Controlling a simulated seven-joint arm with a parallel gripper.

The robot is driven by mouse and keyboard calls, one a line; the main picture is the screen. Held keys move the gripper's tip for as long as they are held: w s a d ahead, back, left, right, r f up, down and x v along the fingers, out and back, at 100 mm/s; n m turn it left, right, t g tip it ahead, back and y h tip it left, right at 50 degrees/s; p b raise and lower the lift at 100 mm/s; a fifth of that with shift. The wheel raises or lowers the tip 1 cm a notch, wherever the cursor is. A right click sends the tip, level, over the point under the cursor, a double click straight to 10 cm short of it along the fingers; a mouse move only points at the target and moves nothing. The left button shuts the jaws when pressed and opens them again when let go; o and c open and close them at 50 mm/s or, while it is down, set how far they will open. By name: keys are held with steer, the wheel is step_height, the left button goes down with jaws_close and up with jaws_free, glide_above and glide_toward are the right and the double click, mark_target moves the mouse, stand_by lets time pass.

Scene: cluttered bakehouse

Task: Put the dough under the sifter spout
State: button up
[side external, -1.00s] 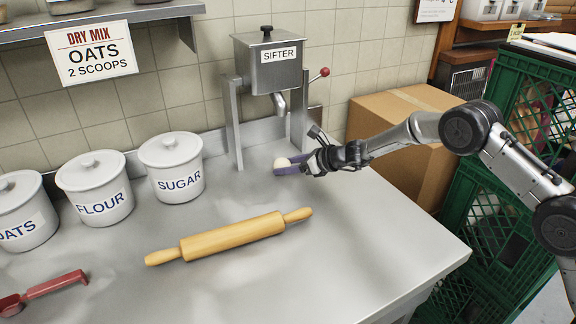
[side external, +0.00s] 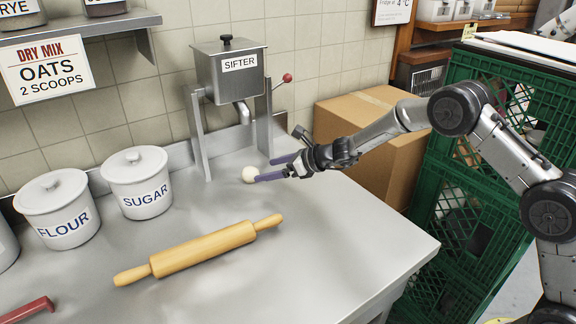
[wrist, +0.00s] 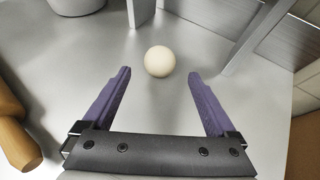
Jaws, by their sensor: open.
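The dough (side external: 249,175) is a small cream ball on the steel table below and slightly in front of the sifter. In the wrist view the dough (wrist: 159,61) lies just beyond my fingertips, midway between their lines, with clear gaps on both sides. My gripper (side external: 264,168) is open and empty, low by the table; its purple fingers also show in the wrist view (wrist: 159,72). The grey metal sifter (side external: 231,75) stands on two legs at the back of the table. Its spout (side external: 242,112) points down between the legs.
A wooden rolling pin (side external: 203,249) lies in front. White sugar (side external: 138,183) and flour (side external: 58,211) canisters stand at left. A cardboard box (side external: 376,150) and green crates (side external: 437,215) stand to the right. The table's front right is clear.

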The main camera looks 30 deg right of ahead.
steer(key=v, duration=0.6)
steer(key=shift+s+d, duration=0.1)
steer(key=shift+s, duration=0.05)
steer(key=shift+r, duration=0.25)
steer(key=s+a+r+n+g+y, duration=0.1)
steer(key=s+a+r+n+g, duration=0.1)
steer(key=s+r+n, duration=0.55)
steer(key=s+a+r+n+g, duration=0.2)
steer(key=s+r+n, duration=0.3)
steer(key=s+n, duration=0.6)
steer(key=s+d+f+n+h, duration=0.1)
steer(key=s+d+n+h, duration=0.2)
steer(key=s, duration=1)
steer(key=s+d+f+n+g+h, duration=0.1)
steer(key=s+d+n+h, duration=0.3)
steer(key=s+d+n, duration=0.4)
steer(key=s, duration=0.4)
steer(key=shift+s+d+f, duration=0.2)
steer(key=shift+s+d, duration=0.15)
steer(key=shift+s, duration=0.05)
steer(key=shift+n, duration=0.25)
